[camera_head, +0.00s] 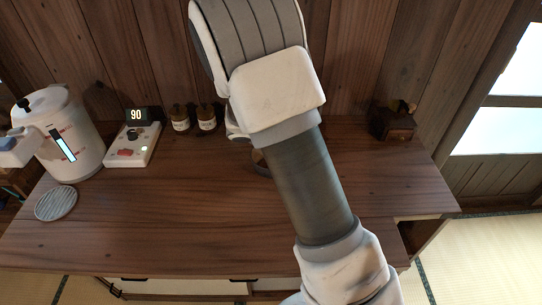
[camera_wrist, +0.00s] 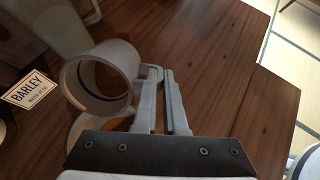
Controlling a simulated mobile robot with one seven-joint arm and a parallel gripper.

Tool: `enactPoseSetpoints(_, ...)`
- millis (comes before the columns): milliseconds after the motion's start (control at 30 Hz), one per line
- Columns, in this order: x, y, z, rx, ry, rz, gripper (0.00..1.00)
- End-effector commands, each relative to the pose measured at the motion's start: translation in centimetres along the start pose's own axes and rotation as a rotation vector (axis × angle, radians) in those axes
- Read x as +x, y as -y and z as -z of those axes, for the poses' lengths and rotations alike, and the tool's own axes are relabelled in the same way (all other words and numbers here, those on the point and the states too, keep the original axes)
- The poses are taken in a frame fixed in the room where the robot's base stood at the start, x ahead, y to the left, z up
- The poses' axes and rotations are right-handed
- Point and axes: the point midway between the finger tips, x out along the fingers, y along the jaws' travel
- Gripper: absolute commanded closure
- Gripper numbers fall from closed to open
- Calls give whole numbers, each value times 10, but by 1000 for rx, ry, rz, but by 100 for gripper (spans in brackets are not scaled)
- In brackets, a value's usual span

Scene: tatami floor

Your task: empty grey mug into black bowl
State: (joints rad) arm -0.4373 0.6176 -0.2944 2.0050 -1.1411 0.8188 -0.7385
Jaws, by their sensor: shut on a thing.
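In the wrist view, a grey mug (camera_wrist: 122,60) is to the left of my gripper (camera_wrist: 160,78), tilted with its open mouth towards the camera. The fingers are shut on its handle. The inside of the mug is shadowed, and I cannot tell whether anything is in it. A pale curved rim (camera_wrist: 76,128) shows below the mug, partly covered by my gripper; I cannot tell what it belongs to. In the head view my arm hides the gripper and most of the mug's surroundings. I cannot make out a black bowl in either view.
On the wooden table (camera_head: 130,230) stand a white dispenser (camera_head: 85,125), a control box (camera_head: 132,150) reading 90, a round grey coaster (camera_head: 56,203), two labelled brown bottles (camera_head: 206,120) and a wooden box (camera_head: 394,124). A BARLEY label (camera_wrist: 29,90) is near the mug. The front left tabletop is clear.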

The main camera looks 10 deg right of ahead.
Motion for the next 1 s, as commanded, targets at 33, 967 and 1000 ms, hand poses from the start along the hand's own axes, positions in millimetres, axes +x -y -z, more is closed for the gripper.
enactPoseSetpoints(33,1,0,2,0,8,-1,100)
enactPoseSetpoints(967,-2,0,2,1,134,-2,100)
enactPoseSetpoints(1000,-2,0,2,1,139,-2,100)
